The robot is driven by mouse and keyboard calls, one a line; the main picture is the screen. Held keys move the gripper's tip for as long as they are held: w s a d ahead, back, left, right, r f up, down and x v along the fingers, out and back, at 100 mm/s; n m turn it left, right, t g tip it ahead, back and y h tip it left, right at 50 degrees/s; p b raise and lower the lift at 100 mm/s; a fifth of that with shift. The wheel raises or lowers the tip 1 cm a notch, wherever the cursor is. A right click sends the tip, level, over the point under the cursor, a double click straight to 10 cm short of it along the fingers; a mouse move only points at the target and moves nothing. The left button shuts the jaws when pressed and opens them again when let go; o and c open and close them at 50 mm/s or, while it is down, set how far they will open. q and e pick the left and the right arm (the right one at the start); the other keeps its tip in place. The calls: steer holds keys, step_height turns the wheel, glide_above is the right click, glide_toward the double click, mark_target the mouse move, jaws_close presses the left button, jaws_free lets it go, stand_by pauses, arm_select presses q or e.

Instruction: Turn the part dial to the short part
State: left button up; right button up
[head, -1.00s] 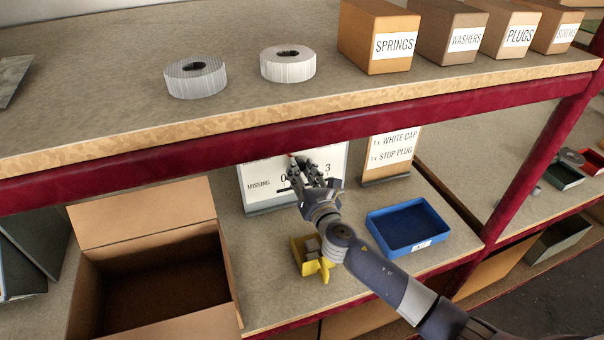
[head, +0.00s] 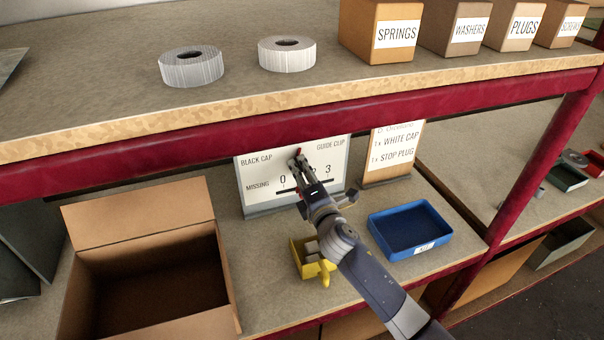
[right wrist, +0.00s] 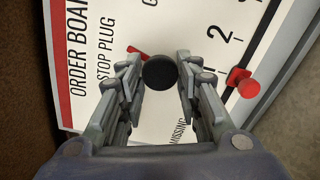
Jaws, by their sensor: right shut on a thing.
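The order board (head: 255,195) stands upright below the upper shelf, with part names and a scale marked MISSING. Its part dial shows in the right wrist view as a round black knob (right wrist: 160,73) with a red pointer (right wrist: 137,51), directed toward the words STOP PLUG. My right gripper (head: 298,162) reaches up to the board in the head view. Its fingers (right wrist: 160,82) are shut on the knob, one on each side. In the head view they hide most of the dial. A red slider (right wrist: 248,88) sits beside the number scale. My left gripper is out of view.
An order card (head: 392,155) lists white cap and stop plug. An open cardboard box (head: 140,215) is at left. The upper shelf edge (head: 180,138) runs close above my gripper.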

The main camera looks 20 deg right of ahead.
steer(key=shift+m, duration=3.7)
steer(key=o, duration=1.1)
steer(key=shift+w, duration=0.1)
steer(key=s, duration=1.2)
steer(key=shift+d, duration=0.2)
steer(key=shift+s+f, duration=0.1)
